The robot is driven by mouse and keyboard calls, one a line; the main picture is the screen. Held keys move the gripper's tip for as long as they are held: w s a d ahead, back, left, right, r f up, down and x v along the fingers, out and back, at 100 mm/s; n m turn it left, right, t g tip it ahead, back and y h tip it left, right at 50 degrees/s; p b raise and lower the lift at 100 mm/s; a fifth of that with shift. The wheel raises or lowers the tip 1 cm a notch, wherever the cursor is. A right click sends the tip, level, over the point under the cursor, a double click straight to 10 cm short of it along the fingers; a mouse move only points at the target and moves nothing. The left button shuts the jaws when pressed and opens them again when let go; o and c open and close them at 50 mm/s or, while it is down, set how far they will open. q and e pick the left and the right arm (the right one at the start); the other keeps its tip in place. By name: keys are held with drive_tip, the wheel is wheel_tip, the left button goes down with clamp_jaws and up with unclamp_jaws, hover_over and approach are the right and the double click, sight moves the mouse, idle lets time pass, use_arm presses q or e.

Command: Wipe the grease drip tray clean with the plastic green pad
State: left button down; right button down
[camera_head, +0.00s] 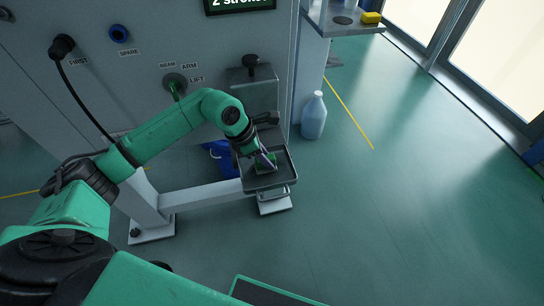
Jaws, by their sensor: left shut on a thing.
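The grease drip tray (284,181) is a dark, shallow rectangular tray with a raised rim, mounted at the front of the panel fixture. My left arm reaches in from the left, and its gripper (264,161) points down into the tray. The left gripper is shut on the green pad (271,158), which shows partly beneath the fingers at the tray floor. I cannot tell whether the pad presses on the floor. Any grease under the pad and gripper is hidden. My right gripper is not in view.
The grey panel (180,40) with labelled sockets and a lever stands behind. A grey box with a black knob (250,70) sits above the tray. A yellow sponge (371,17) lies on a shelf. The right floor is clear.

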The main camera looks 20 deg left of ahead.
sight(256, 165)
use_arm(q)
drive_tip(key=shift+s+a, duration=0.4)
drive_tip(key=shift+a, duration=0.25)
drive_tip(key=shift+s+a+f, duration=0.15)
drive_tip(key=shift+s+a, duration=0.2)
drive_tip(key=shift+a, duration=0.25)
drive_tip(key=shift+s+a+b, duration=0.25)
drive_tip(key=shift+a+b, duration=0.05)
drive_tip(key=shift+a, duration=0.1)
drive_tip(key=shift+w+d, duration=0.45)
drive_tip(key=shift+d, duration=0.25)
drive_tip(key=shift+w+d, duration=0.4)
drive_tip(key=shift+d, duration=0.3)
drive_tip(key=shift+w+d, duration=0.45)
drive_tip(key=shift+d, duration=0.25)
drive_tip(key=shift+w+d+b, duration=0.15)
drive_tip(key=shift+w+d, duration=0.15)
drive_tip(key=shift+d, duration=0.2)
drive_tip(key=shift+w+d+b, duration=0.15)
drive_tip(key=shift+w+d, duration=0.15)
drive_tip(key=shift+d, duration=0.2)
wheel_tip(256, 165, up, 8)
drive_tip(key=p, duration=0.5)
